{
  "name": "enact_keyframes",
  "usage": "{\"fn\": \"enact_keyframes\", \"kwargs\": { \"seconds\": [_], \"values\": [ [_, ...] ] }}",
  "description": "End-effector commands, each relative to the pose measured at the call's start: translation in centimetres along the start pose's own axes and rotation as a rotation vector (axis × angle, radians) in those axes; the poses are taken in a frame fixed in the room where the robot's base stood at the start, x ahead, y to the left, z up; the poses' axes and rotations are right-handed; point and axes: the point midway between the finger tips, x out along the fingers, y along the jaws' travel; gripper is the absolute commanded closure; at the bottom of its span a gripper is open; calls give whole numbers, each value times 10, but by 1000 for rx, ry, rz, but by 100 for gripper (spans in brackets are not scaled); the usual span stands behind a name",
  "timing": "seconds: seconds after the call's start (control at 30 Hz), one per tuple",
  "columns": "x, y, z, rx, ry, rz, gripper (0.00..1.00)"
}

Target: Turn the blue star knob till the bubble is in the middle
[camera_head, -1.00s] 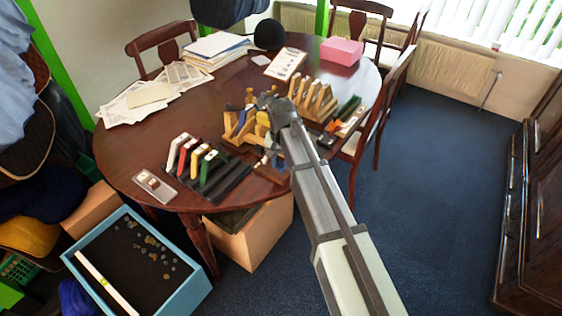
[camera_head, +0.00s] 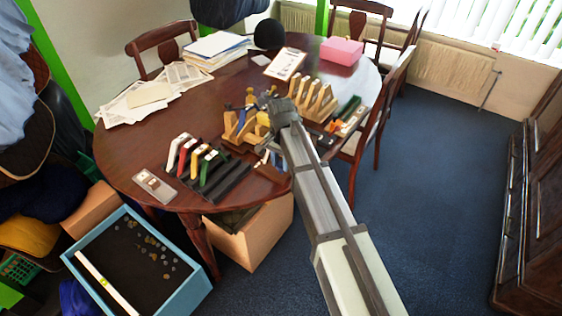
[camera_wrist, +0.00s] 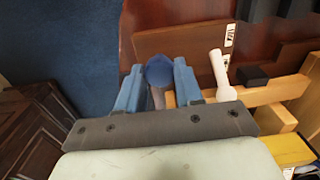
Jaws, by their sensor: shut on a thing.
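In the wrist view, the blue star knob (camera_wrist: 159,72) sits between the two blue-grey fingers of my gripper (camera_wrist: 157,84). The fingers are shut on it from both sides. Its rounded top shows; its lower part is mostly hidden by my wrist. In the head view, my gripper (camera_head: 272,110) is over the right part of the round table, at the wooden fixture (camera_head: 236,133), and my arm hides the knob.
A white lever-like piece (camera_wrist: 218,72) stands just right of the fingers in the wrist view. A rack of coloured pieces (camera_head: 212,178) is left of the fixture, a wooden slotted rack (camera_head: 318,108) right of it. Papers (camera_head: 140,98) and a pink box (camera_head: 341,50) lie farther back.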

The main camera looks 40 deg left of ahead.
Motion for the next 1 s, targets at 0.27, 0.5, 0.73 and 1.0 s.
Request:
{"fn": "enact_keyframes", "kwargs": {
  "seconds": [0.27, 0.5, 0.73, 1.0],
  "values": [
    [0, 0, 0, -1, 0, 0, 40],
    [0, 0, 0, -2, 0, 0, 39],
    [-17, -1, -1, -2, 2, -2, 39],
    [-64, -1, -1, -2, 2, -2, 39]
  ]
}}
